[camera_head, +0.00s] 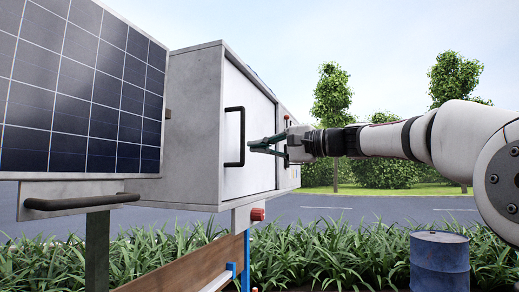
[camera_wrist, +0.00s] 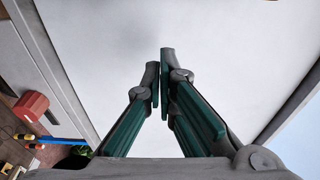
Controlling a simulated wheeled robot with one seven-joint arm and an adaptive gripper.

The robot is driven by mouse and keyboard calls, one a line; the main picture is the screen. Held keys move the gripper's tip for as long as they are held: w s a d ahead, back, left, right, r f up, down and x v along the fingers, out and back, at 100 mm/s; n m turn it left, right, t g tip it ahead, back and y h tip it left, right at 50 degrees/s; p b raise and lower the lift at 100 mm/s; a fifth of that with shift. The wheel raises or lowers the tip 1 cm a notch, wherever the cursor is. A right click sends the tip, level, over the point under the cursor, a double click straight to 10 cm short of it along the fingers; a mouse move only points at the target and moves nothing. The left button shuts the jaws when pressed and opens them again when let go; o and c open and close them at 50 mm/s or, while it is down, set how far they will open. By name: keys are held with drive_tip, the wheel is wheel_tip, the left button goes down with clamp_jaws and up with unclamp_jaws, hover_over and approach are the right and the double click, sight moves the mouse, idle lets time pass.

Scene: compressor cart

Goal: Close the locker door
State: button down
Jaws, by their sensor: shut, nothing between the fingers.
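The locker (camera_head: 195,125) is a grey box with a white door (camera_head: 256,105) on the side facing my arm. The door carries a black vertical bar handle (camera_head: 235,137) near its left edge. The door sits at or close to its frame; I cannot tell if it is fully flush. My gripper (camera_head: 252,147) is shut and empty, in front of the door just right of the handle. In the wrist view the fingertips (camera_wrist: 161,60) are together, pointing at the plain white door (camera_wrist: 225,45). Whether they touch it cannot be told. The handle is out of the wrist view.
A solar panel (camera_head: 75,90) stands left of the locker, with a dark bar handle (camera_head: 80,202) below it. A red knob (camera_head: 258,214) is under the locker. Plants (camera_head: 330,250) and a blue barrel (camera_head: 439,262) lie below and right.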

drive_tip(key=b+v, duration=0.1)
drive_tip(key=v, duration=0.8)
drive_tip(key=shift+s+d, duration=0.15)
drive_tip(key=shift+s, duration=0.15)
drive_tip(key=s+a+f+n+g+h, duration=0.1)
drive_tip(key=s+a+f+h, duration=0.1)
drive_tip(key=s+f+h, duration=0.5)
drive_tip(key=s+a+f+g+h, duration=0.1)
drive_tip(key=s+a+f, duration=0.3)
drive_tip(key=f, duration=0.6)
drive_tip(key=s+d+f+n+h, duration=0.2)
drive_tip(key=s+d+f+h, duration=0.1)
drive_tip(key=s+d+f, duration=0.4)
drive_tip(key=s+d+f+n+g+h, duration=0.1)
drive_tip(key=s+d+f+n+h, duration=0.2)
drive_tip(key=s+f, duration=1)
drive_tip(key=s+d+h, duration=0.1)
drive_tip(key=d, duration=0.2)
drive_tip(key=shift+s+d+f+h, duration=0.25)
drive_tip(key=shift+s+d+h, duration=0.05)
drive_tip(key=shift+s+d, duration=0.05)
